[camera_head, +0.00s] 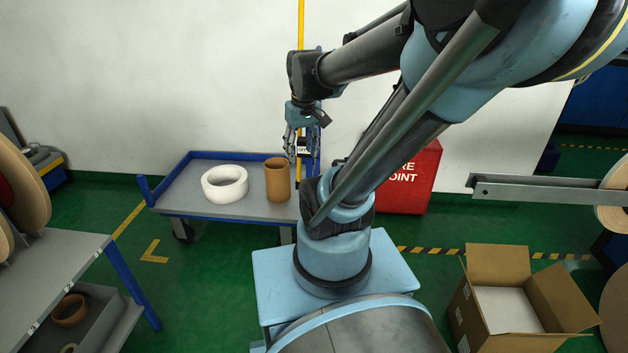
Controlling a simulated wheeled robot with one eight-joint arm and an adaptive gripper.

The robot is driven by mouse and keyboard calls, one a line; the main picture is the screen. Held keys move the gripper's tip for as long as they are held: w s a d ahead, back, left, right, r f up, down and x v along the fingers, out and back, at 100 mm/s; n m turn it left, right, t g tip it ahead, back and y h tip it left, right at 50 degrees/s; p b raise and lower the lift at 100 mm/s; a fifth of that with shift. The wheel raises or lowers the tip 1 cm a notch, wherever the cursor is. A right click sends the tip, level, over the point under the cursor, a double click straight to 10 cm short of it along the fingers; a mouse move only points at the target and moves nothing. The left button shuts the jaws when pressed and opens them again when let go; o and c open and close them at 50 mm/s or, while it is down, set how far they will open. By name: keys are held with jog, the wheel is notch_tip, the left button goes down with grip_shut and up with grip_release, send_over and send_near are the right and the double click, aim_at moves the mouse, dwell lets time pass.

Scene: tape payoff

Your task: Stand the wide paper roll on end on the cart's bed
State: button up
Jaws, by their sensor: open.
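A brown roll (277,182), taller than it is across, stands upright on end on the cart's grey bed (185,200), right of centre. It looks like the wide paper roll. My gripper (298,148) hangs above and slightly right of the brown roll in the picture, with its fingers pointing down. It is open, with nothing seen between its fingers, and appears apart from the roll. A low white ring-shaped roll (224,184) lies flat on the bed to the left of the brown roll.
The cart has a blue rim (168,176). A red box (408,185) stands behind my arm. A grey shelf (60,262) with rolls is at left. An open cardboard carton (478,285) sits on the green floor at right. The bed's left end is bare.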

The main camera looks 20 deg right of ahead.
jog(key=s+d+f+m, duration=0.2)
jog(key=s+f, duration=0.3)
jog(key=s, duration=0.3)
jog(key=shift+s+f+m, duration=0.15)
jog(key=shift+f+m, duration=0.25)
